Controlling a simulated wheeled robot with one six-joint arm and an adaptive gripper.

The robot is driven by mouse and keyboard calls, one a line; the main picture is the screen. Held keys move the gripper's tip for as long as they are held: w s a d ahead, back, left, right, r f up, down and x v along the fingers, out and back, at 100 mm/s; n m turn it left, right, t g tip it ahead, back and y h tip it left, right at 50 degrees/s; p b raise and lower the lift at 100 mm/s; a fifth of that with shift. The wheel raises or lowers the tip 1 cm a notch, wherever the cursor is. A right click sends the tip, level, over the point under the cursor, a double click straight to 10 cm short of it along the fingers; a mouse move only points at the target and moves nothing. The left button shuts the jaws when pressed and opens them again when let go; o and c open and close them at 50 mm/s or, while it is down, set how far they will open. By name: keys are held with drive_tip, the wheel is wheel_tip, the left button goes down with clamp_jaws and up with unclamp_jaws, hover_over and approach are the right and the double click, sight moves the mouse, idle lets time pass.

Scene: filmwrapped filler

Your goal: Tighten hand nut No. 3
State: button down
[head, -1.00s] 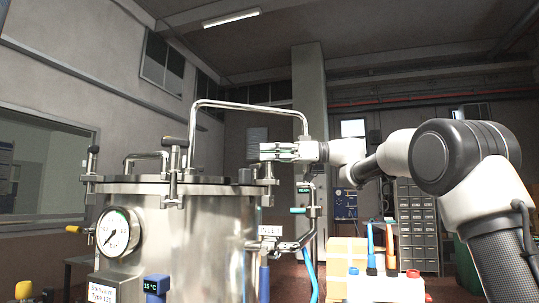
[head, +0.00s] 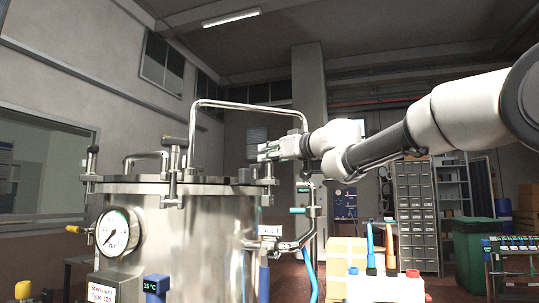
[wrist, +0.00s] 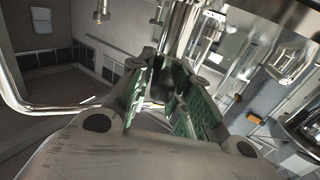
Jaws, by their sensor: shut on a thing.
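The steel pressure vessel (head: 190,235) stands at left centre, with its lid (head: 140,180) on and clamp bolts around the rim. My gripper (head: 267,151) is at the top of the clamp bolt (head: 268,172) on the lid's right side. In the wrist view, my gripper's green-padded fingers (wrist: 167,72) are closed around the upper end of an upright metal part (wrist: 180,32). The fingers mostly hide the hand nut there, and I cannot read its number. Other clamp bolts with hand nuts stand at the front (head: 191,150) and left (head: 92,158) of the rim.
A tall bent steel pipe (head: 250,106) arches over the lid close to my gripper. A pressure gauge (head: 117,232) and a blue display (head: 155,287) are on the vessel. Orange and blue tools (head: 371,248) stand at right.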

drive_tip(key=shift+r+m+t+h, duration=0.1)
drive_tip(key=shift+m+t+h, duration=0.55)
drive_tip(key=shift+h, duration=0.25)
drive_tip(key=c, duration=1.4)
unclamp_jaws()
drive_tip(key=v, duration=1.2)
